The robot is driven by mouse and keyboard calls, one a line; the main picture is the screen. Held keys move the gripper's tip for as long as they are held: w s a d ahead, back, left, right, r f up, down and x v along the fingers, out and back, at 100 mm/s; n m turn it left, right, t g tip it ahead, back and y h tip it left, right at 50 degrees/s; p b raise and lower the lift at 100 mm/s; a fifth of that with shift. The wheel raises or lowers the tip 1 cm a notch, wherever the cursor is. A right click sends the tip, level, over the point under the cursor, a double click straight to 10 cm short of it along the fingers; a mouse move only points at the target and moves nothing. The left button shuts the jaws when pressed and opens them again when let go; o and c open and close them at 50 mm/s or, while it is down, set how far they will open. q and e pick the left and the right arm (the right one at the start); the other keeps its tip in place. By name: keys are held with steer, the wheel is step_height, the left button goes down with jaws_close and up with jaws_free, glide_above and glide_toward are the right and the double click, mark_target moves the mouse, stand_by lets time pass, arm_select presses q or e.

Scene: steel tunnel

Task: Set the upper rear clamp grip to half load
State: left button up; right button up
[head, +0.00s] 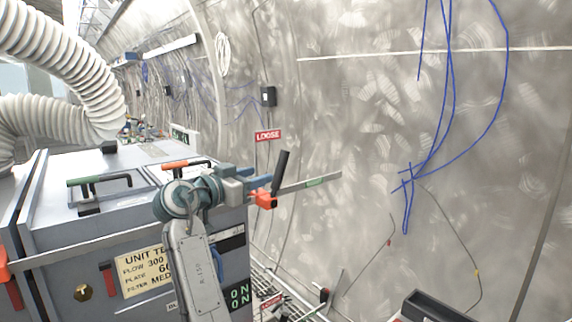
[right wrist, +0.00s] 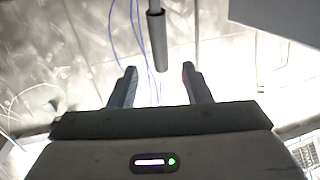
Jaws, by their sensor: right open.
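A steel clamp bar (head: 300,187) runs along the grey filter unit, and its right end sticks out past the unit's edge. It carries an orange sliding jaw (head: 265,200), a tilted black grip (head: 280,171) and a green mark (head: 316,182). My right gripper (head: 258,183) is open beside the grip. In the right wrist view the grip (right wrist: 157,42) hangs between and just beyond the two spread fingertips (right wrist: 158,72); I see no contact. The bar's middle is partly hidden behind my right arm. My left gripper is out of view.
The filter unit (head: 60,240) fills the lower left, with green and orange handles on top. A red LOOSE sign (head: 268,135) is on the wall behind. Blue cables (head: 447,110) hang at right. A dark tray (head: 432,306) is at the bottom right.

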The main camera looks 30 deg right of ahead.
mark_target(277, 169)
steer(key=d, duration=0.1)
steer(key=p, duration=0.1)
steer(key=d, duration=0.1)
steer(key=shift+w+d+r+p, duration=0.3)
steer(key=shift+w+r+p, duration=0.05)
steer(key=shift+r, duration=0.05)
steer(key=shift+p+x, duration=0.4)
steer(key=shift+x, duration=0.75)
steer(key=x, duration=0.1)
steer(key=p+x, duration=0.1)
steer(key=x, duration=0.2)
steer(key=shift+d+f+p, duration=0.2)
steer(key=shift+f+p, duration=0.15)
steer(key=shift+f, duration=0.05)
steer(key=shift+w+f, duration=0.1)
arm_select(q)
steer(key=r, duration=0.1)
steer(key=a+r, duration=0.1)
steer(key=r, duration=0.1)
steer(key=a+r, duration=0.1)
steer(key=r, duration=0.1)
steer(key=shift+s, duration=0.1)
arm_select(e)
jaws_close()
